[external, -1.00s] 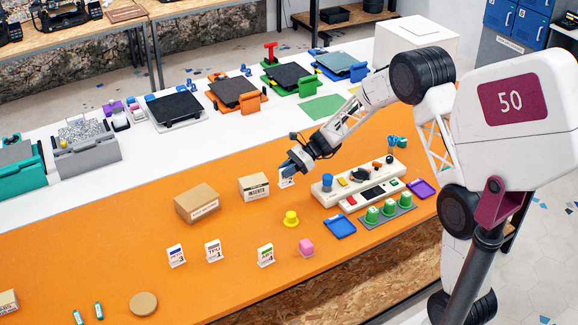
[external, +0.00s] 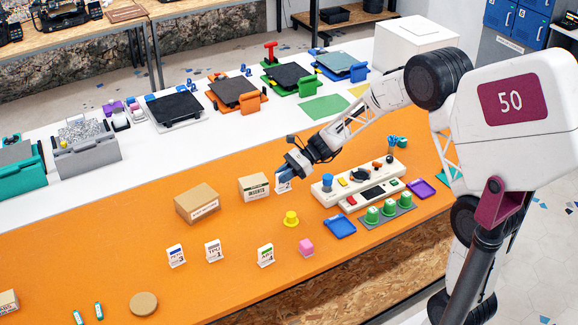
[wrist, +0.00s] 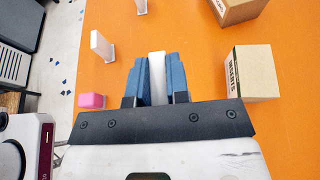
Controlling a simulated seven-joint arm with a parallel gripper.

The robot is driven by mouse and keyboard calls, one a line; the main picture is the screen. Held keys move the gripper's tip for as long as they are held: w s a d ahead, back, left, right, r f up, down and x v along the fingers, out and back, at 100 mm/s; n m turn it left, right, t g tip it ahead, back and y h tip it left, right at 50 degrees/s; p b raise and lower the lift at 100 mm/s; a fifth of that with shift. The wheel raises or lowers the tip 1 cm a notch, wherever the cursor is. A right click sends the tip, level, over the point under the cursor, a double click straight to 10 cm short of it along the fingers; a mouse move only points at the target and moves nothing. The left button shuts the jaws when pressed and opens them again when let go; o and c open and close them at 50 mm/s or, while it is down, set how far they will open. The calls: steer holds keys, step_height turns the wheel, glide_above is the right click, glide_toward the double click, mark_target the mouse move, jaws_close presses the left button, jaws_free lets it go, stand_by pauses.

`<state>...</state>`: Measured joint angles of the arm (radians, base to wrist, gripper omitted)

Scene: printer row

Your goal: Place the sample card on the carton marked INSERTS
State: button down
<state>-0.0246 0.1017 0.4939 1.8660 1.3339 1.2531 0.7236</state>
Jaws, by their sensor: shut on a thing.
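The carton marked INSERTS (external: 254,187) is a small tan box standing on the orange table. It is at the right in the wrist view (wrist: 252,72), its lettering on the side toward the gripper. My gripper (external: 282,179) is just right of this carton in the external view. Its blue fingers are shut on a white card (wrist: 157,66), seen edge-on between them in the wrist view. The card also shows below the fingertips in the external view (external: 284,187). Its print is too small to read, and the fingers hide part of it.
A larger carton (external: 197,204) stands to the left. A white control panel (external: 357,181) is close on the right. Orange table is clear between the cartons and cards.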

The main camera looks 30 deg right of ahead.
steer(key=shift+w, duration=0.1)
steer(key=w+a, duration=0.2)
steer(key=w, duration=0.5)
steer(key=w+a+f, duration=0.1)
steer(key=w+a, duration=0.1)
steer(key=w, duration=0.6)
steer(key=shift+w+f, duration=0.2)
steer(key=shift+f, duration=0.05)
steer(key=shift+f, duration=1.75)
steer(key=shift+f, duration=0.1)
steer(key=c, duration=1.1)
jaws_free()
